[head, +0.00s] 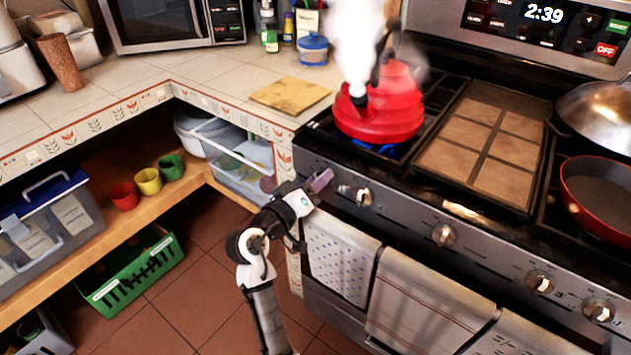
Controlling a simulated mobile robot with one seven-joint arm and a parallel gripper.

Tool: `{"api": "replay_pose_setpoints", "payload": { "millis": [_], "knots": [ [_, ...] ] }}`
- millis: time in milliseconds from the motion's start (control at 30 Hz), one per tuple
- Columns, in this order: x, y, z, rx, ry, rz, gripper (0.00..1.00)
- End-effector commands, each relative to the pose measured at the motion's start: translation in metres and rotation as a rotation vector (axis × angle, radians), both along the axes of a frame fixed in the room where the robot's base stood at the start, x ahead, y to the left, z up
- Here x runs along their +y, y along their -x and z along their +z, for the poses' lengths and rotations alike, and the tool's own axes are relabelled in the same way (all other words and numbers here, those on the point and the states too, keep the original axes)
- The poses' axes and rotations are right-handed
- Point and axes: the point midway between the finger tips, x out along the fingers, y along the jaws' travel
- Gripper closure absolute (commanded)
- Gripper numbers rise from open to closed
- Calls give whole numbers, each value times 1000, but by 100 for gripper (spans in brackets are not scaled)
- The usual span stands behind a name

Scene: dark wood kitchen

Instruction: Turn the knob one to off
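The stove front (490,262) has a row of round metal knobs. The leftmost clearly visible knob (363,197) is just right of my gripper (321,180). My gripper is at the left end of the stove front, with its fingers close to the panel and apart from that visible knob. The fingers are small and seen at an angle, so I cannot tell whether they are open or shut, or whether another knob is hidden behind them.
More knobs (444,235) sit to the right along the panel. Towels (425,295) hang below it. A counter with a wooden board (290,95) is to the left. A red pan (603,193) is on the right burner. Tiled floor (190,300) is open at lower left.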

Motion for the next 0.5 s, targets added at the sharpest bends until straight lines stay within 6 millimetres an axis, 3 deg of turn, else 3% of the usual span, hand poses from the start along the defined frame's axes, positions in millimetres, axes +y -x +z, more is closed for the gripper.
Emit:
{"api": "replay_pose_setpoints", "payload": {
  "millis": [33,133,500],
  "knots": [
    [0,0,0,0,0,0,67],
    [0,0,0,0,0,0,80],
    [0,1,-3,-41,-55,-1,80]
  ]
}}
